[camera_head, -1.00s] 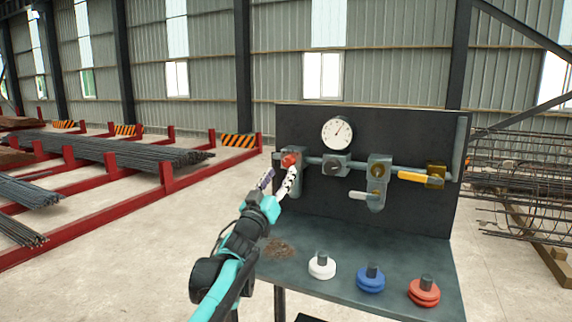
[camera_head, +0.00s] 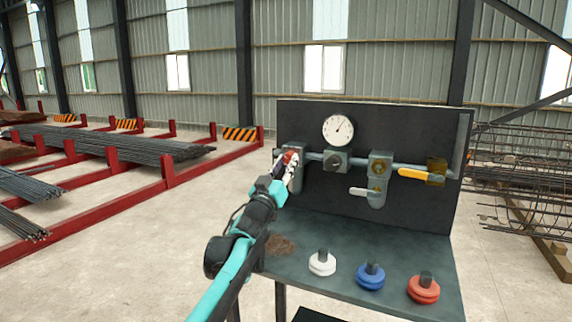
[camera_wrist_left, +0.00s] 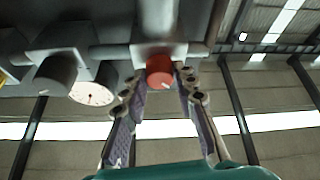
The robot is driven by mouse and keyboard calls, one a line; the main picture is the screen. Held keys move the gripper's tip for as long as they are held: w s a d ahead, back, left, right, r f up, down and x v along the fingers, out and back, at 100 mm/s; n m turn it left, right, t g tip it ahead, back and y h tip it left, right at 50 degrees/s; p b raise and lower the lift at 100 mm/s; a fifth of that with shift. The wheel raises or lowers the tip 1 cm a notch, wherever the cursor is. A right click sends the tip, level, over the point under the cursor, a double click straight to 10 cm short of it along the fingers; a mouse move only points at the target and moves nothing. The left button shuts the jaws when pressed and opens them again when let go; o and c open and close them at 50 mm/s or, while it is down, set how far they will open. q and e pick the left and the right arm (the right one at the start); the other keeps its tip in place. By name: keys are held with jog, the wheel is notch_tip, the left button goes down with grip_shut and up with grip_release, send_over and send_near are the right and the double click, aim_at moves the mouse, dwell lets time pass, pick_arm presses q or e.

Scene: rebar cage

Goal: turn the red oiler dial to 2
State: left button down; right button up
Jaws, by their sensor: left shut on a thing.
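The red oiler dial (camera_head: 291,155) sits on a grey housing (camera_head: 297,183) at the left end of the pipe on the dark panel. My left gripper (camera_head: 286,162) is at the dial and partly covers it. In the left wrist view the red dial (camera_wrist_left: 159,69) lies between the two fingertips, and my left gripper (camera_wrist_left: 161,80) is shut on it. A small pale mark shows near the dial's lower edge there. The numbers around the dial cannot be read. My right gripper is not in view.
A pressure gauge (camera_head: 338,130), a grey knob (camera_head: 336,161) and lever valves with a white handle (camera_head: 364,192) and a yellow handle (camera_head: 414,174) are to the right. White (camera_head: 322,264), blue (camera_head: 370,276) and red (camera_head: 423,289) knobbed pieces stand on the bench (camera_head: 344,238).

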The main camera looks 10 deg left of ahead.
pick_arm(q)
jog(key=shift+m, duration=0.3)
jog(key=m+h, duration=0.2)
jog(key=m, duration=0.1)
jog(key=shift+a+m+g, duration=0.15)
jog(key=shift+m+g, duration=0.15)
jog(key=m+g+h, duration=0.1)
jog(key=m+h, duration=0.1)
jog(key=m, duration=0.2)
jog(key=shift+a+r, duration=0.1)
jog(key=m+g+h+p, duration=0.1)
jog(key=m, duration=0.3)
jog(key=m+g+h, duration=0.1)
jog(key=m+g, duration=0.1)
jog(key=m, duration=0.1)
jog(key=shift+w+a+r+m+p, duration=0.1)
jog(key=shift+m+p, duration=0.25)
jog(key=shift+m, duration=0.35)
jog(key=c, duration=1.2)
grip_release()
